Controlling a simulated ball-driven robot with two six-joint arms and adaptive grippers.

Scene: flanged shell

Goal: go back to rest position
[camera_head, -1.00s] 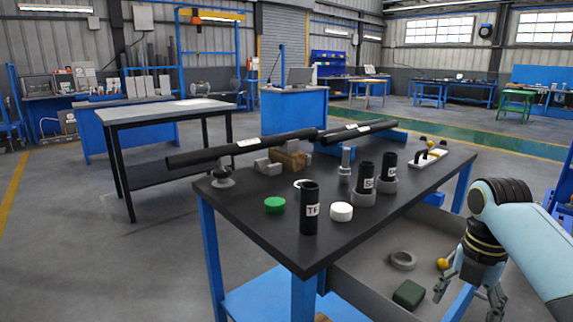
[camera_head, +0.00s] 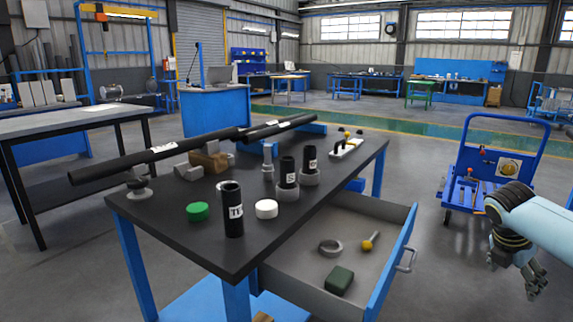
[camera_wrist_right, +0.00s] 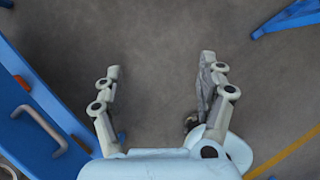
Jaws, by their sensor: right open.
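My right gripper (camera_head: 514,280) is at the right edge of the head view, over the floor to the right of the open drawer (camera_head: 385,258). Its fingers are spread and hold nothing. In the right wrist view its two fingers (camera_wrist_right: 160,65) stand apart over bare grey floor. My left gripper is not in view.
The drawer under the black tabletop (camera_head: 225,258) holds a grey ring (camera_head: 331,246), a yellow-knobbed piece (camera_head: 368,243) and a dark green block (camera_head: 339,280). A blue trolley (camera_head: 489,176) stands behind my right arm. The drawer handle (camera_wrist_right: 40,130) lies left in the wrist view.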

